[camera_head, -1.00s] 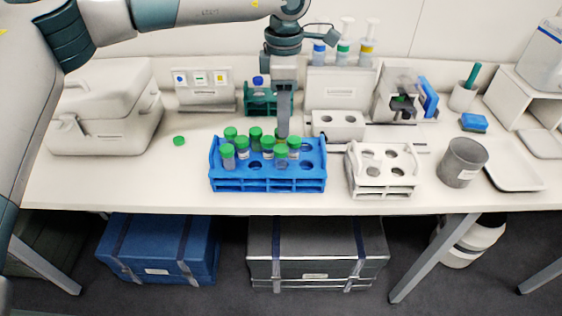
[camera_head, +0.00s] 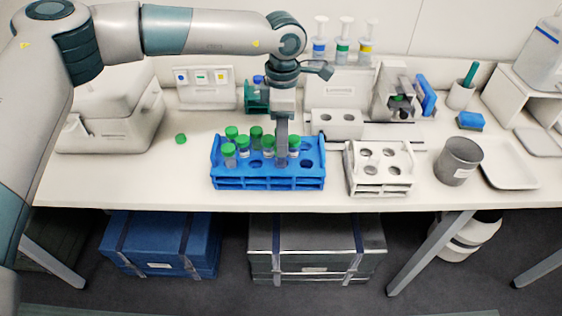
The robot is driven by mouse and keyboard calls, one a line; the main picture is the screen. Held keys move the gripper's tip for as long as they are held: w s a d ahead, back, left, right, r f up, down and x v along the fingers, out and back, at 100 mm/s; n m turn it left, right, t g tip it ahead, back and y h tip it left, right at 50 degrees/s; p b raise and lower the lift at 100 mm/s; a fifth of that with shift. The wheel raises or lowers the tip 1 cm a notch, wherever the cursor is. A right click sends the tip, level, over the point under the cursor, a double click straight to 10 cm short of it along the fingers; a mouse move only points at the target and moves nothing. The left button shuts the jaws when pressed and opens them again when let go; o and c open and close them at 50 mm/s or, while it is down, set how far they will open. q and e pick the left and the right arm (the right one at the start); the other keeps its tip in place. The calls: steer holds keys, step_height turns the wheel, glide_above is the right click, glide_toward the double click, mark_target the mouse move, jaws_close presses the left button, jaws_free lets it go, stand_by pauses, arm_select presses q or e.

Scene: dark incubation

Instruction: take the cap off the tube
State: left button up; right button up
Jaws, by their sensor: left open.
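Several tubes with green caps stand upright in a blue rack (camera_head: 268,184) near the table's front edge. One front-row tube (camera_head: 229,160) is at the rack's left end, and others stand behind it and to its right. My left gripper (camera_head: 281,163) points straight down, open, at the front-row tube right of the rack's middle. It hides most of that tube and its cap, so I cannot tell whether the fingers touch it. A loose green cap (camera_head: 180,138) lies on the table left of the rack. My right gripper is out of view.
A white rack (camera_head: 380,184) with empty holes stands right of the blue rack, then a grey beaker (camera_head: 457,163) and a white tray (camera_head: 508,176). A small teal rack (camera_head: 257,100) stands behind. The table's front left is clear.

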mark_target(281, 164)
arm_select(q)
steer(key=shift+s+a+f+p, duration=0.1)
steer(key=shift+f+p, duration=0.2)
steer(key=shift+p, duration=0.05)
step_height(281, 164, down, 2)
steer(key=shift+f+p, duration=0.1)
steer(key=shift+p, duration=0.4)
steer(key=shift+f, duration=0.55)
jaws_close()
